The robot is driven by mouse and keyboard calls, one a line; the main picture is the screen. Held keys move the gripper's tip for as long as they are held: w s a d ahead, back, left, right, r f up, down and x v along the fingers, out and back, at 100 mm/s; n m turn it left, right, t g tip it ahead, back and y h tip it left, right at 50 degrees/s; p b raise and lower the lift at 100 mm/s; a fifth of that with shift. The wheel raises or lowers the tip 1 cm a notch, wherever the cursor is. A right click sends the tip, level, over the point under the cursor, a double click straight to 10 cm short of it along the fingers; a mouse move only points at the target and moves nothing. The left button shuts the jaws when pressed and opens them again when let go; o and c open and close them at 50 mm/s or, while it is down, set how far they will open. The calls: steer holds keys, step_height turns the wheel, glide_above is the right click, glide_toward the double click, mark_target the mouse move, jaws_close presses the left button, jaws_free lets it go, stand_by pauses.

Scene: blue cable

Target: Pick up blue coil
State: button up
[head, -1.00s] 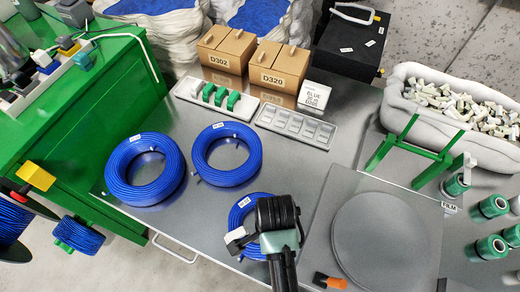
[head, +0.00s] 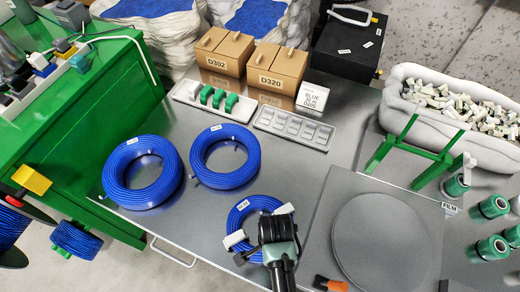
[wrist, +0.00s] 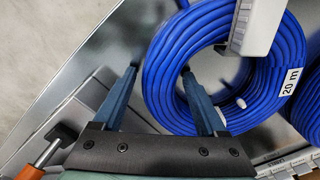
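The blue coil (head: 240,218) nearest the table's front lies flat, partly covered by my gripper (head: 277,240) in the head view. In the wrist view this coil (wrist: 163,85) fills the upper right, with a white "20 m" label. My gripper (wrist: 160,69) is open. Its left finger is outside the ring and its right finger is over the hole, with the ring's band between them. I cannot tell whether the fingers touch the cable. Two larger blue coils (head: 143,172) (head: 225,157) lie farther left and back, clear of my gripper.
A grey plate with a round disc (head: 382,240) is to the right of my gripper. An orange-handled tool (head: 330,283) lies at its front edge. White trays (head: 295,128) and brown boxes (head: 278,72) stand behind. A light block (head: 235,239) overlaps the near coil.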

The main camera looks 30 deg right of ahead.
jaws_close()
stand_by(0.4)
steer(key=shift+w, duration=0.1)
stand_by(0.7)
